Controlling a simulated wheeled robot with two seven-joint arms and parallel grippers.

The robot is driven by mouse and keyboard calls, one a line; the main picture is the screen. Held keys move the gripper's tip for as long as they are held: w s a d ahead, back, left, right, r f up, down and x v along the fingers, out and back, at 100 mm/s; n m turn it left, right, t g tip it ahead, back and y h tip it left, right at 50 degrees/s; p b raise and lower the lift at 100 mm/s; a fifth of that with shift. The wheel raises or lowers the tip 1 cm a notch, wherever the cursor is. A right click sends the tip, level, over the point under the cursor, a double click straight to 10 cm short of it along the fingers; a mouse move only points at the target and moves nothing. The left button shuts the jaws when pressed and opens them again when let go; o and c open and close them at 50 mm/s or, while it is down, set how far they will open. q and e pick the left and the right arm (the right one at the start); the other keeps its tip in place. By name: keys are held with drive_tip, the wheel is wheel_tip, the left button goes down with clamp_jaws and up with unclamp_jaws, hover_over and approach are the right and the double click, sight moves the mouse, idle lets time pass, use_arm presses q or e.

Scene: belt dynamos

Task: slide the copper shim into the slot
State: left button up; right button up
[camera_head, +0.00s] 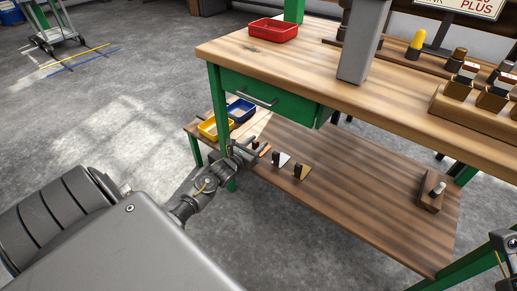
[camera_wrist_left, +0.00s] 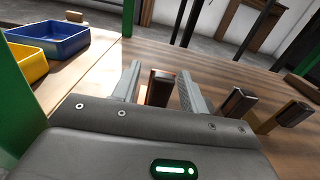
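The copper shim (camera_wrist_left: 158,88), a dark-topped upright piece with a copper-coloured side, stands on the wooden lower shelf of the bench. In the head view it shows as a small orange-brown piece (camera_head: 264,150) beside my left gripper (camera_head: 246,149). In the left wrist view, my left gripper (camera_wrist_left: 158,85) is open, with one finger on each side of the shim and narrow gaps beside it. A silver piece (camera_head: 282,159) and a brass-coloured piece (camera_head: 302,171) stand to its right. I cannot make out the slot. The right gripper's fingers are not visible.
The shelf's middle is clear.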

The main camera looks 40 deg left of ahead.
use_arm(q)
clamp_jaws()
